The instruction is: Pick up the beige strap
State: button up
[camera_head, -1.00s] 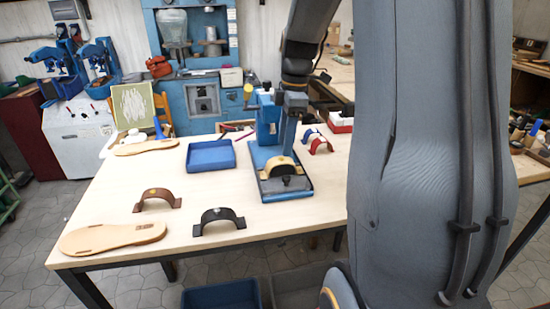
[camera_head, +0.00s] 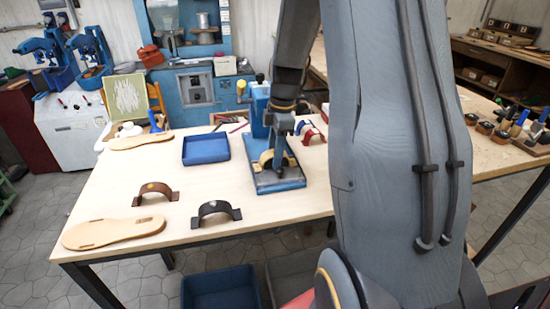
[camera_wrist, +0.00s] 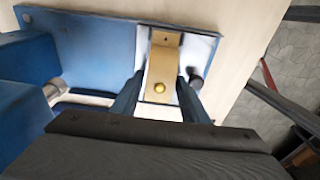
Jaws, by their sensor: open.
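The beige strap (camera_head: 266,159) is an arched band on the blue press base (camera_head: 275,184) at the middle of the table. In the wrist view the beige strap (camera_wrist: 163,68) has a brass stud and lies between the two dark fingers of my gripper (camera_wrist: 158,88). In the head view my gripper (camera_head: 279,160) is down at the strap and partly hides it. The fingers are open, one on each side of the strap. I cannot tell whether they touch it.
A blue tray (camera_head: 206,149) is left of the press. A brown strap (camera_head: 156,188), a black strap (camera_head: 216,208) and a sandal sole (camera_head: 112,232) lie at the front left. Red and blue straps (camera_head: 311,134) are behind right. A dark post (camera_wrist: 196,77) stands beside the beige strap.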

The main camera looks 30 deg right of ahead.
jog(key=c, duration=0.9)
jog(key=shift+r, duration=0.15)
